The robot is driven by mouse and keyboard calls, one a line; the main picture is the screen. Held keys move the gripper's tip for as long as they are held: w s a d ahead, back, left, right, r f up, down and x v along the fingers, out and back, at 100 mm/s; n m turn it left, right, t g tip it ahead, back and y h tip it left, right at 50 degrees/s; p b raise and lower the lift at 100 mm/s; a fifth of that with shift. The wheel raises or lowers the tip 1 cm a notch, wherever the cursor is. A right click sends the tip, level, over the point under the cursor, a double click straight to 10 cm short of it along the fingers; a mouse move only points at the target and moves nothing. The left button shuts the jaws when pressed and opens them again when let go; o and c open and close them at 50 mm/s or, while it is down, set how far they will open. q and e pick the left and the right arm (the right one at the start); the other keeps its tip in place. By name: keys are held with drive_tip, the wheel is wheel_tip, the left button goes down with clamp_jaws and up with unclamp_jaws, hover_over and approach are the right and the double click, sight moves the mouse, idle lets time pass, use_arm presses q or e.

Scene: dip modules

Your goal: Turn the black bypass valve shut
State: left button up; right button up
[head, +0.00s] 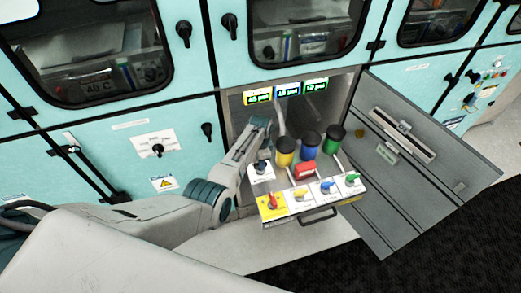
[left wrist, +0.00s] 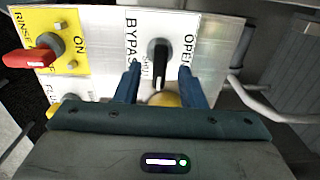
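The black bypass valve (left wrist: 158,62) sits on a white plate lettered BYPASS (left wrist: 132,42). OPEN is printed at its right, and a partly hidden word is beside the handle. Its handle points toward my gripper in the left wrist view. My left gripper (left wrist: 159,82) is open, with one blue finger on each side of the handle and visible gaps between. In the head view my left gripper (head: 262,152) is over the bypass plate (head: 260,176) at the left of the pulled-out drawer. My right gripper is not in view.
A red rinse handle (left wrist: 28,58) on a yellow plate is beside the bypass plate. The drawer also carries yellow, blue and green valves and yellow (head: 284,148), blue (head: 310,140) and green (head: 334,134) containers. An open door (head: 415,170) stands at the right.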

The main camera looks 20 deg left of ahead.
use_arm(q)
wheel_tip(320, 180, up, 9)
drive_tip(key=b, duration=0.1)
idle(0.3)
idle(0.4)
